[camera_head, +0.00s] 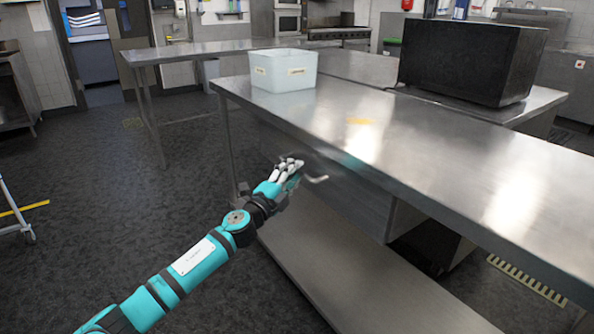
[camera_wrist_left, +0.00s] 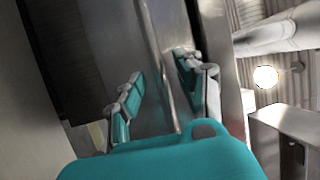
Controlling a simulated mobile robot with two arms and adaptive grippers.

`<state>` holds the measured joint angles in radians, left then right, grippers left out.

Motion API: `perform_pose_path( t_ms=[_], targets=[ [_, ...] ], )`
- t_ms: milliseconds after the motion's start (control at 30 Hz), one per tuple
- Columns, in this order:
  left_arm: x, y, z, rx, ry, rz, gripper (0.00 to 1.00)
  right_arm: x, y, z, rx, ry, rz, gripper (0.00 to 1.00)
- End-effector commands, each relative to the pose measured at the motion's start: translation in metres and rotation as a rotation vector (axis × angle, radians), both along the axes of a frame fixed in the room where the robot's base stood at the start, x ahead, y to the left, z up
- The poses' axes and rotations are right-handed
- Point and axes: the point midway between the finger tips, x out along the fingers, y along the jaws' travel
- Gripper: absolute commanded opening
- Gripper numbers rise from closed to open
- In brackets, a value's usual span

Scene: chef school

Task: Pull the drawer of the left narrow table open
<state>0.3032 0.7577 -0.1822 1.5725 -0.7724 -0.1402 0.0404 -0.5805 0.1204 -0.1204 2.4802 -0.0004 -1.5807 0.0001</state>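The steel table (camera_head: 430,150) runs from the middle to the right of the head view. Its drawer (camera_head: 345,197) sits under the top and looks shut. A curved metal handle (camera_head: 317,179) stands out from the drawer front. My left gripper (camera_head: 290,167) is at this handle and covers part of it. In the left wrist view, the fingers of my left gripper (camera_wrist_left: 158,92) are spread apart. The handle bar (camera_wrist_left: 157,62) runs between them, closer to the right finger. I cannot tell whether a finger touches it. My right gripper is not in view.
A white bin (camera_head: 283,70) stands on the table's far left end. A black box-shaped appliance (camera_head: 470,60) stands at the back right. A lower shelf (camera_head: 350,285) runs beneath the drawer. The dark floor (camera_head: 110,200) left of the table is mostly clear.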

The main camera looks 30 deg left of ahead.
Motion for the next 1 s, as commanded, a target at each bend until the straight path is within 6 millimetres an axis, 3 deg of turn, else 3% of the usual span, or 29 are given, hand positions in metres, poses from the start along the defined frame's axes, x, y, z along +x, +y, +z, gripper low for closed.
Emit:
perform_pose_path(
  t_ms=[200,533,833,1000],
  targets=[
    [0.018,0.0,0.003,-0.001,0.0,0.001,0.36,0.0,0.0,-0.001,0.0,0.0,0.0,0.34],
    [0.021,0.0,0.003,0.0,0.001,0.0,0.36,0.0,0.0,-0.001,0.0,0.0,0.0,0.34],
    [0.021,0.0,0.003,-0.001,0.001,0.0,0.0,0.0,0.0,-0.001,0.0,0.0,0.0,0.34],
    [0.021,0.0,0.003,-0.001,0.001,0.0,0.0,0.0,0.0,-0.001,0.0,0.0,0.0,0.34]
  ],
)
